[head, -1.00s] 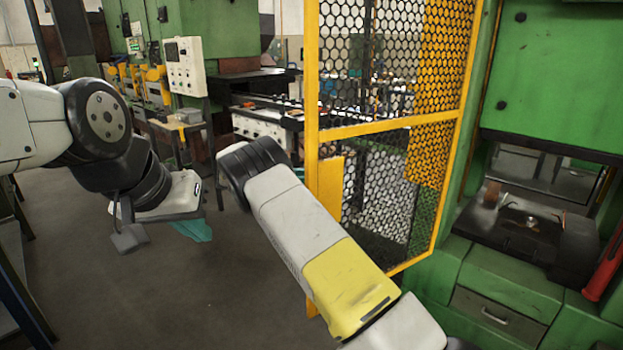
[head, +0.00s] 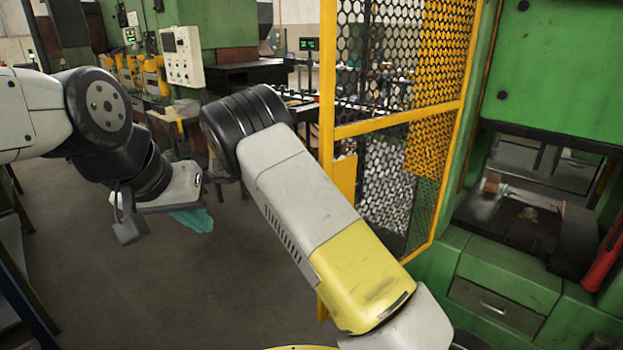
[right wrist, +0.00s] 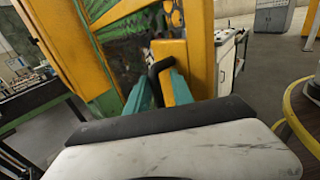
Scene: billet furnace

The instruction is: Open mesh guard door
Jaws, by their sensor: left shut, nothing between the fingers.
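The mesh guard door (head: 333,95) is a yellow frame with black mesh, standing in front of the green machine. In the right wrist view, its yellow edge (right wrist: 200,45) carries a black handle (right wrist: 158,68). The teal fingers of my right gripper (right wrist: 165,92) lie on either side of this handle and appear shut on it; the contact is partly hidden. In the head view my right forearm covers the door's lower left part, and the right gripper is hidden. My left gripper (head: 192,219), with teal fingers, is shut and empty over the floor at left, apart from the door.
The green machine (head: 560,70) stands at right with a dark open bay (head: 520,215) and a drawer (head: 490,305). A red bar (head: 603,258) is at the far right. A control panel (head: 182,56) and benches are behind at left. Grey floor lies clear below the left gripper.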

